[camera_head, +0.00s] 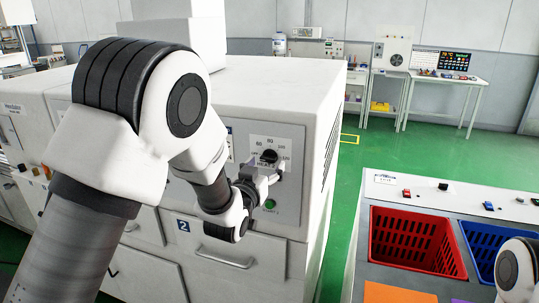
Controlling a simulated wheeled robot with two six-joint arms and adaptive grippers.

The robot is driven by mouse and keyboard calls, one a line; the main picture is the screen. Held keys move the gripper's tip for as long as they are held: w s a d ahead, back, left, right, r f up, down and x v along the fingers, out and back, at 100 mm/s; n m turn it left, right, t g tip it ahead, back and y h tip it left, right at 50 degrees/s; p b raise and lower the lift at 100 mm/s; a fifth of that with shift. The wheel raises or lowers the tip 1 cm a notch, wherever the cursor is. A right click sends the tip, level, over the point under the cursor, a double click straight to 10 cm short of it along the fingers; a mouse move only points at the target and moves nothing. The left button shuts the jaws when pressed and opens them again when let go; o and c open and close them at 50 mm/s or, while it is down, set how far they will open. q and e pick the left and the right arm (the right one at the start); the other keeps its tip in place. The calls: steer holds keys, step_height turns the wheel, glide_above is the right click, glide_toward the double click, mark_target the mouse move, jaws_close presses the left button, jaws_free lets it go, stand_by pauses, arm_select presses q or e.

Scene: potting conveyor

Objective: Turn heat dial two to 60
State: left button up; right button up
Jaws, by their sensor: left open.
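The heat dial (269,156) is a small black knob on a pale label plate on the front of the white machine (225,109). Numbers are printed around it, too small to read surely, and its pointer setting cannot be told. A "2" mark (183,225) is on the drawer below. My left arm reaches across from the left, and my left gripper (272,178) is open just below the dial, close to the panel. Whether a finger touches the knob cannot be told. My right gripper is not in view; only part of my right arm shows at the lower right.
A green button (270,204) sits just below my left gripper. A drawer handle (224,259) sticks out lower down. A counter at right holds a red basket (412,237) and a blue basket (490,248). Green floor (372,150) is clear between machine and counter.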

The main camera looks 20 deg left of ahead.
mark_target(267, 160)
arm_select(q)
steer(key=w, duration=0.1)
steer(key=w+a+p, duration=0.1)
steer(key=w, duration=0.1)
steer(key=shift+w+a+f, duration=0.15)
steer(key=shift+w, duration=0.3)
steer(key=shift+d, duration=0.3)
steer(key=shift+c, duration=0.6)
steer(key=shift+d, duration=0.1)
steer(key=c, duration=0.6)
steer(key=shift+s+a, duration=0.1)
steer(key=shift+a, duration=0.1)
steer(key=c, duration=0.4)
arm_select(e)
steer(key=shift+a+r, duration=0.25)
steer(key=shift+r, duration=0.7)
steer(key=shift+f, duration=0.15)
